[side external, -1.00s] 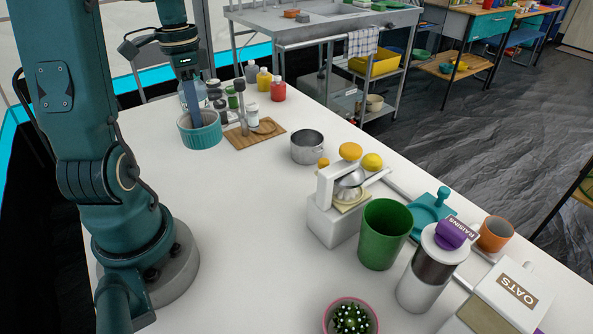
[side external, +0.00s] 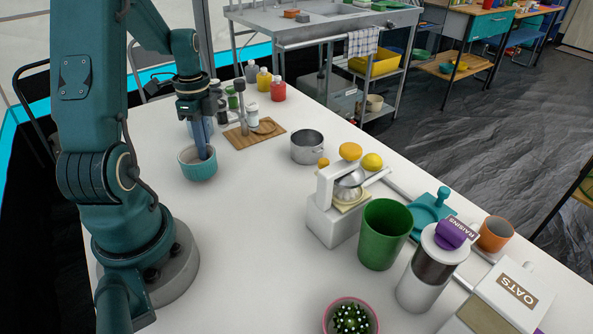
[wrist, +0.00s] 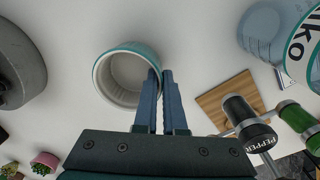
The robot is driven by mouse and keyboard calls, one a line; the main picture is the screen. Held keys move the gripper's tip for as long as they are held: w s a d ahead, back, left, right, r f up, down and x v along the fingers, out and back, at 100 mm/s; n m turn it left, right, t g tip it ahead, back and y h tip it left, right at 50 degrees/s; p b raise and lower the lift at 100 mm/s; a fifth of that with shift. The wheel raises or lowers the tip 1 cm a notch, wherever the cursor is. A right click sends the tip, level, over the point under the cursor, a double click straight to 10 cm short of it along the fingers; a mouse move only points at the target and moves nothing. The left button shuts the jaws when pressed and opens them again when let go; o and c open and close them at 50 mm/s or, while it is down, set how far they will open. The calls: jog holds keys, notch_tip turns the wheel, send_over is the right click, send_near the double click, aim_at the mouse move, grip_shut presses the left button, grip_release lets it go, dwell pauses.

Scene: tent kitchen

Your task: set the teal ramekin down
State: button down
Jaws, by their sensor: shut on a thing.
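The teal ramekin (side external: 194,173), white inside, is upright at the back left of the white table, in front of my arm's wrist. My gripper (side external: 206,154) points down and is shut on its rim wall. In the wrist view the ramekin (wrist: 122,82) shows its open top, empty. The two blue fingers (wrist: 160,78) pinch its right side, one inside and one outside. The ramekin's underside is hidden, so I cannot tell whether it touches the table or hangs just above it.
A wooden board (side external: 237,138) with a pepper grinder (wrist: 245,112) and other shakers is close on the right. A metal pot (side external: 307,148) stands farther right. A large labelled bottle (wrist: 290,40) is nearby. The table in front of the ramekin is bare.

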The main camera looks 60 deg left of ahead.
jog(key=shift+f, duration=0.6)
jog(key=shift+f, duration=0.15)
jog(key=c, duration=1)
grip_release()
